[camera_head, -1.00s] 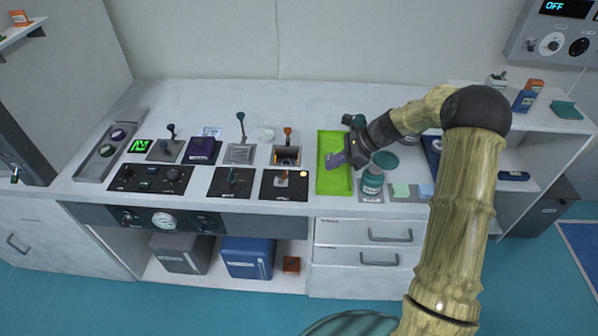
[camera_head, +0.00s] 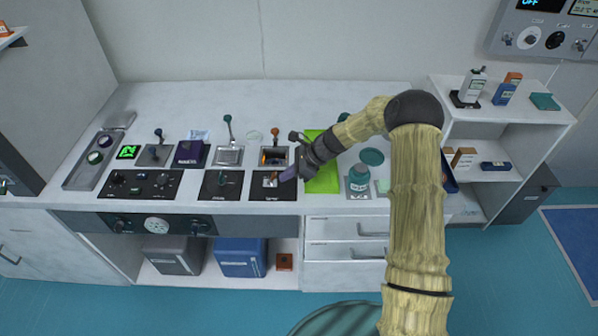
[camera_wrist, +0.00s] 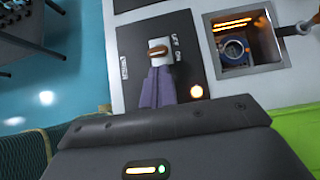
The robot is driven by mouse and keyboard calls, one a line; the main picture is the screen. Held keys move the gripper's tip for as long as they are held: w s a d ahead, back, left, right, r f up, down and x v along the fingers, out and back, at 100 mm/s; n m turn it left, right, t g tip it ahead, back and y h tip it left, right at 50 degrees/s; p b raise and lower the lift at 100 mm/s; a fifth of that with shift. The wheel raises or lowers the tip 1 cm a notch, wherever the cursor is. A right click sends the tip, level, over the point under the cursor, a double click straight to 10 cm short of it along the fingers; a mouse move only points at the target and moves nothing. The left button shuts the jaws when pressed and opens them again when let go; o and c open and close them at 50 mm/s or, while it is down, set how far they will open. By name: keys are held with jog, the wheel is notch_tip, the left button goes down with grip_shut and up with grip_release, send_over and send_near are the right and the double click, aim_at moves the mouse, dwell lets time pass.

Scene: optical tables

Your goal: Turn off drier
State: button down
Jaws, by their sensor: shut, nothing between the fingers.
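A black switch panel (camera_head: 273,191) lies near the front of the counter, below a square recess with an orange glow (camera_head: 274,156). Its label is too small to read. In the wrist view the panel (camera_wrist: 135,72) carries a pale switch with a brown lever (camera_wrist: 159,50), small labels and a lit orange lamp (camera_wrist: 196,91). The glowing recess (camera_wrist: 235,45) has a round dark thing inside. My gripper (camera_head: 286,175) is shut and empty over the panel's right part. In the wrist view its purple fingers (camera_wrist: 158,78) point at the switch, close to it; contact cannot be told.
A bright green tray (camera_head: 322,180) and a green-capped jar (camera_head: 358,180) are to the right. A lever with an orange knob (camera_head: 275,133) rises behind the recess.

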jog(key=shift+s+a+r, duration=0.1)
jog(key=shift+a+r, duration=0.1)
jog(key=shift+a, duration=0.05)
jog(key=shift+d, duration=0.1)
